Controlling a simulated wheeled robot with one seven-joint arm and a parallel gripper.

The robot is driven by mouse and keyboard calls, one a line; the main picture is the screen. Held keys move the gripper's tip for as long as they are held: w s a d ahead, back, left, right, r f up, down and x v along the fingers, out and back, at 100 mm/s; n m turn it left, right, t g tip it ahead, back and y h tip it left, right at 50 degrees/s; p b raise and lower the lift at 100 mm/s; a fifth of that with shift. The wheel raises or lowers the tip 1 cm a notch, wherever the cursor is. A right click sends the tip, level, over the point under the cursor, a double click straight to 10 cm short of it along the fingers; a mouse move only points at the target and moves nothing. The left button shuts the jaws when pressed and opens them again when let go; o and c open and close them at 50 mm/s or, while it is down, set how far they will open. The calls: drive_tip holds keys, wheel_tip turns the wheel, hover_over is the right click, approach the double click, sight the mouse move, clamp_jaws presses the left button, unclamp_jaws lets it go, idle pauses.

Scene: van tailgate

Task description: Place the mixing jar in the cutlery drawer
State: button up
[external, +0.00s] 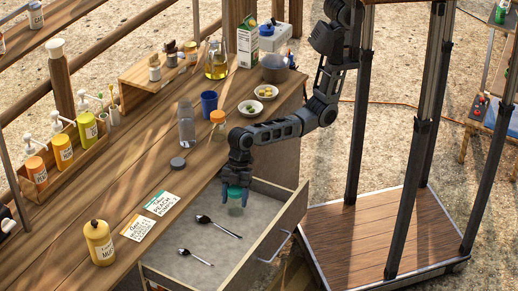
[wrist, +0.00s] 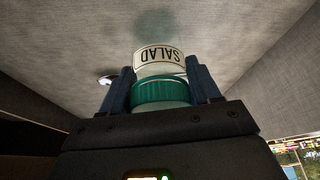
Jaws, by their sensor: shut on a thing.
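My gripper (external: 237,193) is shut on a small clear jar with a green lid (external: 235,208), which hangs upright inside the open drawer (external: 262,262). In the wrist view, my gripper (wrist: 166,88) has one blue finger on each side of the green lid (wrist: 165,93), and the jar's label (wrist: 158,56) reads SALAD. The jar's base is close to the grey drawer floor; I cannot tell whether it touches. Two spoons lie in the drawer: one (external: 204,219) left of the jar and one (external: 196,257) nearer the front.
The drawer's front panel and handle (external: 272,246) stand right of the jar.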

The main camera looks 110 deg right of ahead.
drive_tip(key=shift+f, duration=0.1)
drive_tip(key=o, duration=1.2)
drive_tip(key=shift+o, duration=0.2)
drive_tip(key=v, duration=1.2)
drive_tip(key=shift+a, duration=0.1)
drive_tip(key=s+d+f+m+t+h, duration=0.1)
drive_tip(key=s+d+f+m+t, duration=0.1)
drive_tip(key=s+d+m+t, duration=0.45)
drive_tip(key=s+d+f+m+t, duration=0.1)
drive_tip(key=s+d+f+m, duration=0.15)
drive_tip(key=s, duration=0.75)
drive_tip(key=s+d+r+m+t+h, duration=0.1)
drive_tip(key=s+d+r+t, duration=0.1)
drive_tip(key=s+d+r, duration=0.2)
drive_tip(key=s+d+r+m+t+h, duration=0.1)
drive_tip(key=s+d+r+t+h, duration=0.1)
drive_tip(key=s+r, duration=0.8)
drive_tip(key=d+r+t, duration=0.1)
drive_tip(key=d, duration=0.1)
drive_tip(key=shift+d+m, duration=0.25)
drive_tip(key=shift+m, duration=0.05)
drive_tip(key=shift+s, duration=0.15)
